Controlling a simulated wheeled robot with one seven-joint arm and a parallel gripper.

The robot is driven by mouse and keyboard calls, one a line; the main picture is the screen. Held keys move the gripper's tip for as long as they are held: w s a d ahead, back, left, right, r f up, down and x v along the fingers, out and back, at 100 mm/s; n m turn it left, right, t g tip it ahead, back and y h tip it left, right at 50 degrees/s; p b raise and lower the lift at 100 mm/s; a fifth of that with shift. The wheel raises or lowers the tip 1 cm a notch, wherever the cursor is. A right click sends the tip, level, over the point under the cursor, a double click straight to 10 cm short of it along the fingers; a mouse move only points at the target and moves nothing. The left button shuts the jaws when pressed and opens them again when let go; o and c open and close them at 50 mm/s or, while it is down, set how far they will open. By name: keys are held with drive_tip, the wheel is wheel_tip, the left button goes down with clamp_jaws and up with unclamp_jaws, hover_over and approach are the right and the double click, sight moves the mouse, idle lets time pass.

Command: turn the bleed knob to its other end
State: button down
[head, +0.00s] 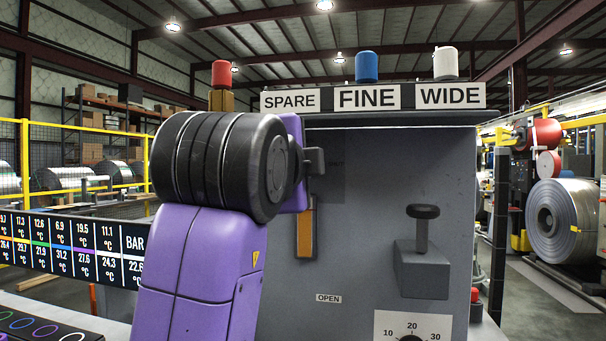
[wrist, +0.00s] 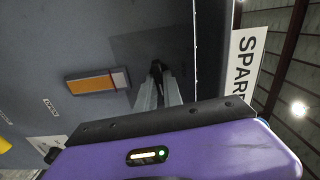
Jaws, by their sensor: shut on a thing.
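A small dark knob (wrist: 156,67) sits on the grey panel in the wrist view, the only thing at my fingertips; I take it as the bleed knob, though no label on it is readable. My gripper (wrist: 159,82) is shut on it, with its two grey fingers reaching to the panel and hiding most of it. How far the knob is turned cannot be seen. In the head view my gripper (head: 314,161) meets the panel's upper left, and my purple arm and black joint hide part of that area.
Below my gripper is an orange and grey bar (head: 305,230). A dark lever on a grey block (head: 422,270) stands out at right, above a dial plate (head: 385,325). Red, blue and white caps top the cabinet (head: 390,140). A display board (head: 70,250) stands at left.

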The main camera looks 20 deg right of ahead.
drive_tip(key=shift+f+m, duration=0.1)
drive_tip(key=shift+m, duration=0.5)
drive_tip(key=c, duration=1.5)
unclamp_jaws()
drive_tip(key=shift+b+v, duration=0.65)
drive_tip(key=shift+v, duration=3.3)
